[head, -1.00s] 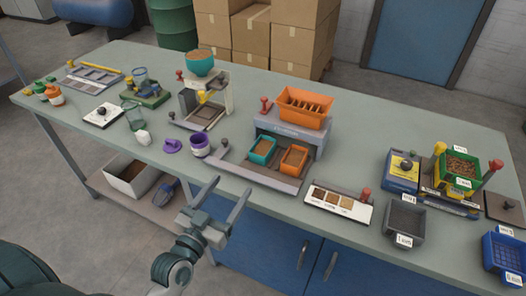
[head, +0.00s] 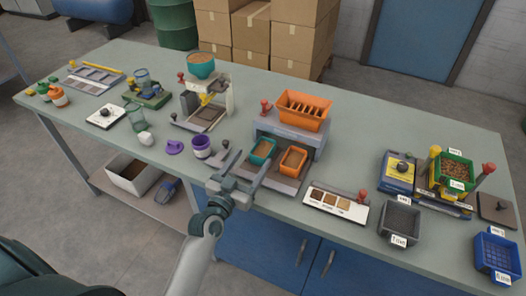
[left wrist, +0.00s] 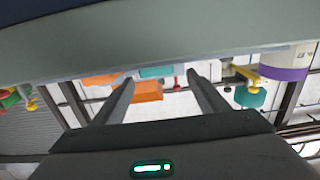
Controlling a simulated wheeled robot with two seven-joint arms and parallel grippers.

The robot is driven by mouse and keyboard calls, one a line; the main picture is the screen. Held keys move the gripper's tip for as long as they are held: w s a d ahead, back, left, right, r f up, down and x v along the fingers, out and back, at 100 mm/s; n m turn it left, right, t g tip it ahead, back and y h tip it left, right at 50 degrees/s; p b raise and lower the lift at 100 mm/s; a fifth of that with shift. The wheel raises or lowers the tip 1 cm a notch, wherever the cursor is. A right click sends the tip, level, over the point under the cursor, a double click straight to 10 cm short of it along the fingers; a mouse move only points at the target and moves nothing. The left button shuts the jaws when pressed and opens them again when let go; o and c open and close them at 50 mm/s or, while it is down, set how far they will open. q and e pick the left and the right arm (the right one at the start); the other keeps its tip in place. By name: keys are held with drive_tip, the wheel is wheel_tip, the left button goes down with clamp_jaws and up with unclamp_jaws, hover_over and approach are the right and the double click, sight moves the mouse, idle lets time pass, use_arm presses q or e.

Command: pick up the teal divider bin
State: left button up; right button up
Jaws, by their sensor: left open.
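The teal divider bin (head: 262,150) is a small open tray with brown contents. It sits on the left side of the grey station's front bed, beside a similar orange bin (head: 292,160). My left gripper (head: 253,161) is open and empty, just in front of the teal bin on the near side, and its fingers partly overlap the station's front in the head view. In the left wrist view, a teal patch (left wrist: 157,72) shows between the open fingertips (left wrist: 160,77), with an orange bin (left wrist: 148,92) next to it. My right gripper is not in view.
A grey station (head: 290,140) with an orange hopper (head: 303,108) stands behind the bins. A purple-banded cup (head: 201,148) stands left of my gripper. A white sample board (head: 336,203) lies to the right. The table's front edge is below my gripper.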

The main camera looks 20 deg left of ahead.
sight(256, 157)
use_arm(q)
drive_tip(key=shift+w, duration=0.1)
drive_tip(key=shift+w+d, duration=0.1)
drive_tip(key=shift+w, duration=0.1)
drive_tip(key=w, duration=0.1)
drive_tip(key=w+p, duration=0.1)
drive_tip(key=w, duration=0.1)
drive_tip(key=shift+w+d+f+p, duration=0.1)
drive_tip(key=shift+w+d+p, duration=0.25)
drive_tip(key=shift+w+p, duration=0.05)
drive_tip(key=shift+w+f, duration=0.15)
drive_tip(key=shift+w, duration=0.2)
drive_tip(key=c, duration=1.1)
